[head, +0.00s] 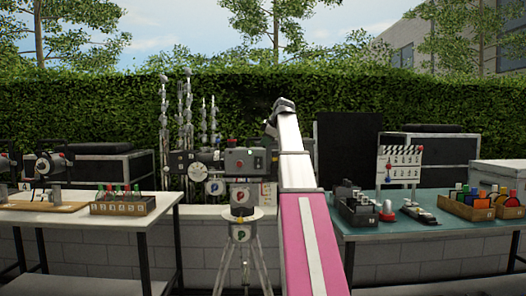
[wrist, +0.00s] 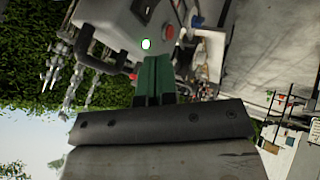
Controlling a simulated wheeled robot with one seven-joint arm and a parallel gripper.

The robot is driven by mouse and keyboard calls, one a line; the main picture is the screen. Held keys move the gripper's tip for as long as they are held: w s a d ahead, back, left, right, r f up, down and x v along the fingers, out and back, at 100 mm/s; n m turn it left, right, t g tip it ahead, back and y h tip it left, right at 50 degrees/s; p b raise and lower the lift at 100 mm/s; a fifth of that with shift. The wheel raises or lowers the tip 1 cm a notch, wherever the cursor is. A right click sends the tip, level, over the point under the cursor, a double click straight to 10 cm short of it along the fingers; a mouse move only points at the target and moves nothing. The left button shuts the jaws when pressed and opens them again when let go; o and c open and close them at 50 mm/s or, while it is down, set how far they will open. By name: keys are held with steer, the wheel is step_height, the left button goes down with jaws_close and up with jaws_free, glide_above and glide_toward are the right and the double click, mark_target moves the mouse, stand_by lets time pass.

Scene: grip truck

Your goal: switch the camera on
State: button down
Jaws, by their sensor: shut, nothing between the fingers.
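The film camera (head: 246,160) is a grey boxy body on a tripod (head: 240,235), just left of my arm in the head view. Its side faces me with small red details, and a round dial-like part is at its left. In the wrist view the grey camera body (wrist: 118,20) fills the top, with a red round button (wrist: 167,33) and a small bright white spot (wrist: 146,44). My gripper (wrist: 153,62) has green fingers, shut and empty, pointing at the camera close to these. I cannot tell whether the fingertips touch it. In the head view my gripper is mostly hidden beside the camera.
A white table (head: 60,212) at left holds lamps and a wooden crate of bottles (head: 123,205). A teal table (head: 430,222) at right holds a clapperboard (head: 399,165), small devices and a bottle crate (head: 480,207). A low wall and hedge stand behind.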

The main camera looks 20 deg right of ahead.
steer(key=shift+w+r+v, duration=0.1)
steer(key=shift+w+v, duration=0.1)
steer(key=shift+v, duration=0.85)
steer(key=shift+w+r+v, duration=0.15)
steer(key=shift+w+v, duration=0.05)
steer(key=shift+v, duration=0.9)
steer(key=shift+d+f, duration=0.1)
steer(key=shift+d, duration=0.05)
steer(key=s+a+f+m+g, duration=0.15)
steer(key=a+f, duration=0.25)
steer(key=f, duration=1)
steer(key=a+f+m+g, duration=0.1)
steer(key=a+f+m, duration=0.2)
steer(key=f, duration=1)
steer(key=s+a+f+m+g, duration=0.1)
steer(key=a+f+m, duration=0.25)
steer(key=f, duration=1.05)
steer(key=s+a+f+m+g+h, duration=0.1)
steer(key=s+a+f, duration=0.2)
steer(key=s+f, duration=0.4)
steer(key=s+a+f+m+g+h, duration=0.1)
steer(key=s+a+f, duration=0.3)
steer(key=s+f, duration=0.4)
steer(key=s+a+f+m+g, duration=0.1)
steer(key=s+a+f+m, duration=0.2)
steer(key=s+f, duration=0.4)
step_height(320, 180, down, 8)
steer(key=shift+s+a+f+g+h, duration=0.25)
steer(key=shift+s+a+g+h, duration=0.05)
steer(key=shift+g+h, duration=0.1)
